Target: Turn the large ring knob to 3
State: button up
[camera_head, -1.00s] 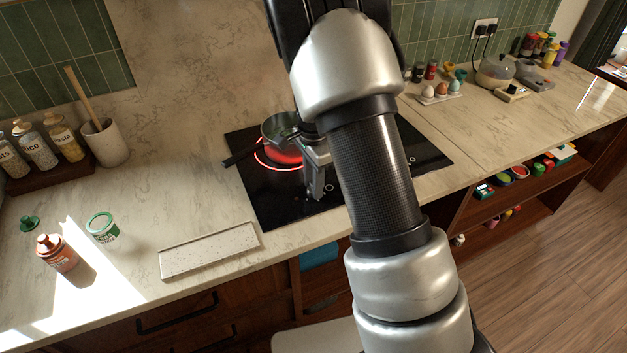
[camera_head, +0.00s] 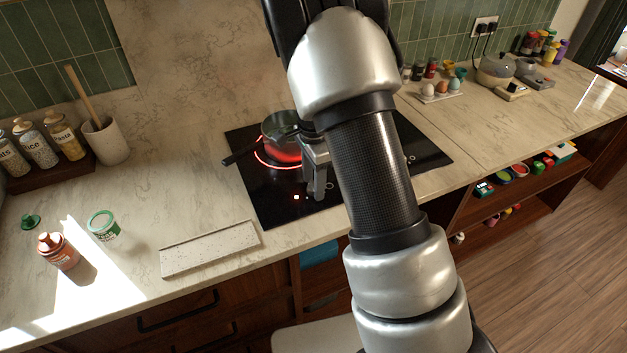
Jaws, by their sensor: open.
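The black glass cooktop (camera_head: 264,200) is set into the counter. Its large ring (camera_head: 258,158) glows red at the rear left, with a dark pan (camera_head: 281,124) over it. My gripper (camera_head: 317,193) points down over the cooktop's front middle, right of the glowing ring. It is open, with no object visible in it. A small reddish light (camera_head: 296,197) shows on the glass just left of the fingertips. I cannot make out the large ring knob or its numbers. My arm hides much of the cooktop's middle and right.
A pale speckled tray (camera_head: 210,249) lies left of the cooktop. An open green-rimmed tin (camera_head: 103,225) and an orange-brown jar (camera_head: 58,251) stand farther left. An egg holder (camera_head: 440,97) is at the back right. Counter behind the tray is clear.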

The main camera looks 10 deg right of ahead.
notch_tip(320, 180, up, 17)
jog(key=shift+r+p, duration=0.2)
jog(key=shift+p, duration=0.1)
dwell(0.3)
jog(key=shift+s+r, duration=0.1)
jog(key=s+r+n+t, duration=0.2)
jog(key=s+n, duration=0.3)
jog(key=s, duration=0.3)
jog(key=s+r+n+t+p, duration=0.1)
jog(key=s+r+n, duration=0.4)
jog(key=s, duration=0.3)
jog(key=s+r+n+t+p, duration=0.1)
jog(key=s+r+n, duration=0.3)
jog(key=s, duration=0.4)
jog(key=shift+s+r+n+t, duration=0.2)
jog(key=shift+s+n+t, duration=0.2)
jog(key=shift+n+t, duration=0.45)
